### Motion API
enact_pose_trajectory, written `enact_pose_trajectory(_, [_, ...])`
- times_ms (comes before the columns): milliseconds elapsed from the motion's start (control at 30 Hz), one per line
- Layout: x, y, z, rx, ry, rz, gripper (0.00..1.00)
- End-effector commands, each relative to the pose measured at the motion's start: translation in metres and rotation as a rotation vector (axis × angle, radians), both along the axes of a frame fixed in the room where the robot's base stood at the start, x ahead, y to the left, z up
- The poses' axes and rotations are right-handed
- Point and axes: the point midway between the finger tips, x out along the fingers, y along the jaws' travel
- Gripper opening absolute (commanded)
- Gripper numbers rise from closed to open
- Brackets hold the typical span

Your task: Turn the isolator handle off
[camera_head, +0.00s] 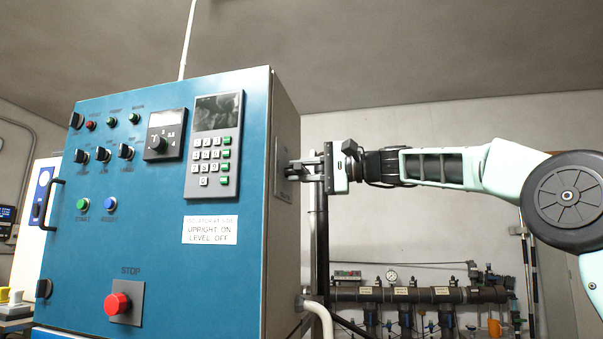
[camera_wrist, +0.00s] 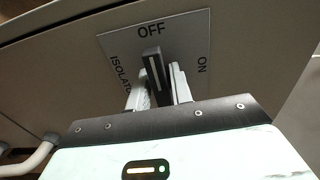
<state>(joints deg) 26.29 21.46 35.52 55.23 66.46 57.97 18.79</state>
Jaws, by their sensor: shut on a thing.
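The isolator handle (camera_wrist: 154,68) is a dark bar with a pale line along it, in the wrist view. It stands on a grey plate (camera_wrist: 192,48) marked OFF, ON and ISOLATOR. The handle's pale line points roughly toward OFF. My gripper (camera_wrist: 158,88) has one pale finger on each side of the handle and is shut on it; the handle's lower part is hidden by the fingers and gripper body. In the head view my gripper (camera_head: 294,170) reaches the right side wall of the blue cabinet, where the handle itself is too small to make out.
The blue cabinet (camera_head: 150,240) has buttons, a keypad and a red stop button (camera_head: 118,304) on its front. A label (camera_head: 210,230) reads UPRIGHT ON, LEVEL OFF. A pale conduit (camera_head: 318,312) curves from its side below my gripper. Manifold pipes (camera_head: 420,294) run behind.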

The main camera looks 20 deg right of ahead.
Motion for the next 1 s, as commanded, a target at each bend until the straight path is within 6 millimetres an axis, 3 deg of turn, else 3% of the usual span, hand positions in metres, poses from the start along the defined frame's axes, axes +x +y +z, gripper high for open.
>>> enact_pose_trajectory(167, [0.000, 0.000, -0.002, -0.003, 0.003, 0.002, 0.00])
enact_pose_trajectory(200, [0.000, 0.000, -0.002, -0.003, 0.003, 0.002, 0.24])
enact_pose_trajectory(267, [0.000, 0.000, -0.002, -0.002, 0.002, 0.002, 0.36])
enact_pose_trajectory(667, [-0.004, -0.008, -0.001, -0.001, 0.000, -0.003, 0.36])
enact_pose_trajectory(1000, [-0.038, -0.069, -0.004, -0.002, 0.001, -0.006, 0.36])
